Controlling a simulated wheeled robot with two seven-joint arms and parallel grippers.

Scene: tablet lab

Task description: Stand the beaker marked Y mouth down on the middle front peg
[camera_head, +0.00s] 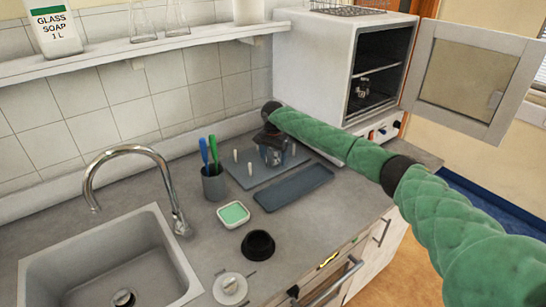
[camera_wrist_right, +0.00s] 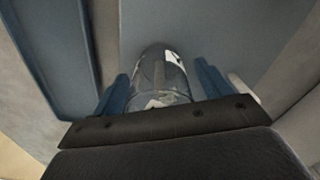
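A clear glass beaker (camera_head: 272,156) is at the grey peg board (camera_head: 243,179) at the back of the counter. It also shows in the right wrist view (camera_wrist_right: 158,75), between the two blue fingers. My right gripper (camera_head: 271,138) reaches over it from the right and appears shut on it, with the fingers close against its sides. Two white pegs, one (camera_head: 235,155) and another (camera_head: 250,168), stand bare to the left of the beaker. I cannot read a letter on the glass or tell whether a peg is inside it. My left gripper is not in view.
A dark flat tray (camera_head: 293,187) lies in front of the board. A white oven (camera_head: 320,65) with open door (camera_head: 470,75) is behind; the sink (camera_head: 95,265) is left.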

